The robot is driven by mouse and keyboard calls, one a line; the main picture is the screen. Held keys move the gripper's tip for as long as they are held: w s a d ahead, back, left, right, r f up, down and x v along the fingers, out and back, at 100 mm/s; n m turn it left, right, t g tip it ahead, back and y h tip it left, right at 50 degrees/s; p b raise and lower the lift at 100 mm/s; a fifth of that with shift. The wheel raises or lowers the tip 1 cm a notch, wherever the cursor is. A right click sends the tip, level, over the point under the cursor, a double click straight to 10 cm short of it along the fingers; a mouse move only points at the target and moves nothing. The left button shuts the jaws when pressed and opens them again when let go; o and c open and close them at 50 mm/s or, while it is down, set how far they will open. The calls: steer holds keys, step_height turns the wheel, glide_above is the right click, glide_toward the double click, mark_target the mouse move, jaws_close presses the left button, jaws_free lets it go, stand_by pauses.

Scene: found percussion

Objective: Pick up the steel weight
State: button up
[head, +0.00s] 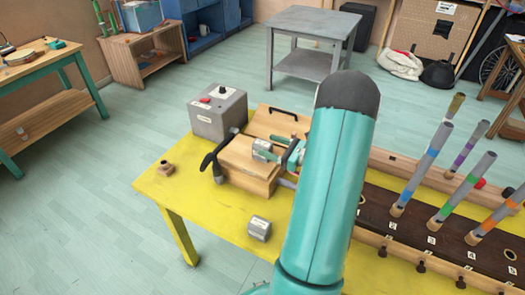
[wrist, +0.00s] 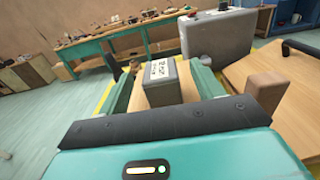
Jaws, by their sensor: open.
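A grey steel weight (head: 262,149) with a white label sits on a light wooden box (head: 246,170). In the head view my teal arm hides part of the gripper and of the wooden box.
At right, a dark board (head: 440,232) holds several upright tubes with coloured bands. The table's left front is mostly clear.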

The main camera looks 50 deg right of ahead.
mark_target(257, 142)
steer(key=shift+x, duration=2.75)
steer(key=shift+f, duration=0.1)
steer(key=c, duration=1.3)
jaws_close()
